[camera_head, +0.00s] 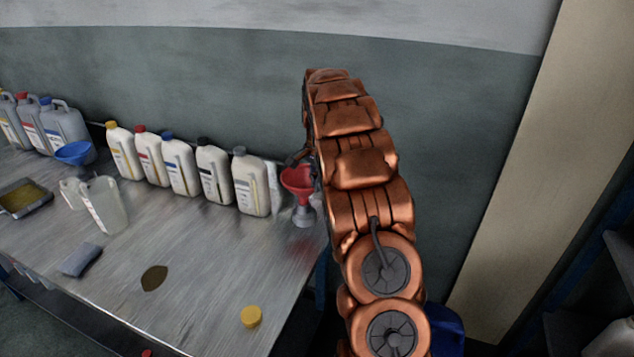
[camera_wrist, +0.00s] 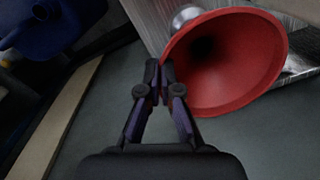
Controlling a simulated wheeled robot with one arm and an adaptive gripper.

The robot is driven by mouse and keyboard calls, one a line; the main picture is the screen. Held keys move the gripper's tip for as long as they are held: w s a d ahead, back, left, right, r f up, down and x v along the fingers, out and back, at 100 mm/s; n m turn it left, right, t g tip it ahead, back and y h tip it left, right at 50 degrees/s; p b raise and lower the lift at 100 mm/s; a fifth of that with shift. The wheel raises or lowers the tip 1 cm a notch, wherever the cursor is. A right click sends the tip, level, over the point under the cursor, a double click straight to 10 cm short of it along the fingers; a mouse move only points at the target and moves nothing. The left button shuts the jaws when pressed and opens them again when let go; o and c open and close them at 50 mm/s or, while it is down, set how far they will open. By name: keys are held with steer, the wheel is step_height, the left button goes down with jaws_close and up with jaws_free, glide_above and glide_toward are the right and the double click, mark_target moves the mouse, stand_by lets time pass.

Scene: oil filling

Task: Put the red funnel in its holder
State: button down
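The red funnel (camera_head: 298,181) is at the right end of the metal table, wide mouth up. My gripper (camera_wrist: 160,70) has its fingertips close together at the funnel's rim and appears shut on it. The funnel's open mouth fills the upper right of the wrist view (camera_wrist: 235,62). A grey metal holder (camera_head: 303,216) stands directly below the funnel near the table edge, and its round metal part shows beside the funnel in the wrist view (camera_wrist: 184,16). I cannot tell whether the spout is inside the holder. My arm hides part of the gripper in the head view.
A row of white bottles (camera_head: 250,185) stands left of the funnel. A blue funnel (camera_head: 73,153), a clear jug (camera_head: 104,205), an oily tray (camera_head: 22,198), a cloth (camera_head: 81,260) and a yellow cap (camera_head: 251,317) are on the table (camera_head: 200,280). A blue object (camera_wrist: 45,30) is off the table.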

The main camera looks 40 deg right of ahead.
steer(key=shift+f+b, duration=0.45)
steer(key=shift+f, duration=0.7)
stand_by(0.4)
steer(key=c, duration=1.2)
jaws_free()
steer(key=shift+c, duration=0.2)
step_height(320, 180, up, 12)
steer(key=shift+s, duration=0.3)
